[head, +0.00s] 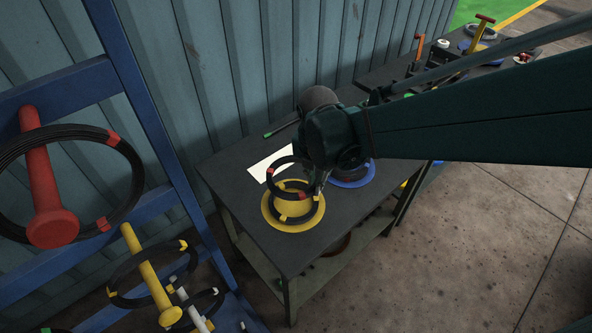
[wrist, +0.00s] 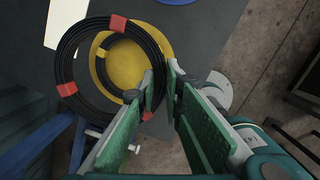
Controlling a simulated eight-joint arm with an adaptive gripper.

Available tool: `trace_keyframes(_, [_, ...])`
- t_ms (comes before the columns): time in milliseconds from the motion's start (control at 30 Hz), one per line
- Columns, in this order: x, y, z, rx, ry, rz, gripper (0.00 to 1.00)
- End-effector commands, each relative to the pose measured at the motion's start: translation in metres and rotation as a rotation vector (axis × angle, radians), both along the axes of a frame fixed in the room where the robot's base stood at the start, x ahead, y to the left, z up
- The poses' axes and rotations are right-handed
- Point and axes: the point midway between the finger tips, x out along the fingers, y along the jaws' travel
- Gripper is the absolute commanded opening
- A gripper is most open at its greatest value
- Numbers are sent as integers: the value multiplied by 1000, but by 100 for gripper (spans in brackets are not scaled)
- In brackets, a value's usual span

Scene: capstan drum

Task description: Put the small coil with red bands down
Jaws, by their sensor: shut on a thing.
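The small coil with red bands (head: 269,184) is black and hangs from my gripper (head: 322,182), tilted, over the yellow drum. In the wrist view my gripper (wrist: 165,82) is shut on the right side of this coil (wrist: 59,62), with its red bands showing. The yellow drum (head: 293,200) stands on the dark table with a wide yellow base (wrist: 166,46). A black coil with yellow bands (head: 308,213) lies around the drum's foot. From the head view I cannot tell whether the red-banded coil touches the drum.
A blue drum base (head: 352,182) is right behind my gripper, and a white sheet (head: 262,168) lies to the left. A blue rack (head: 160,110) at the left holds a larger red-banded coil (head: 137,178) on a red peg (head: 40,170). The table's front corner is clear.

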Motion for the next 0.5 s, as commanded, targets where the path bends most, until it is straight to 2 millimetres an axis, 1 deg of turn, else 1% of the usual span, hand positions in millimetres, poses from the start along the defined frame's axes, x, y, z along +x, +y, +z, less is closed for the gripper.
trace_keyframes(133, [-6, 2, -1, 0, 0, 11, 0])
trace_keyframes(500, [-6, 2, -2, 1, -1, 12, 0])
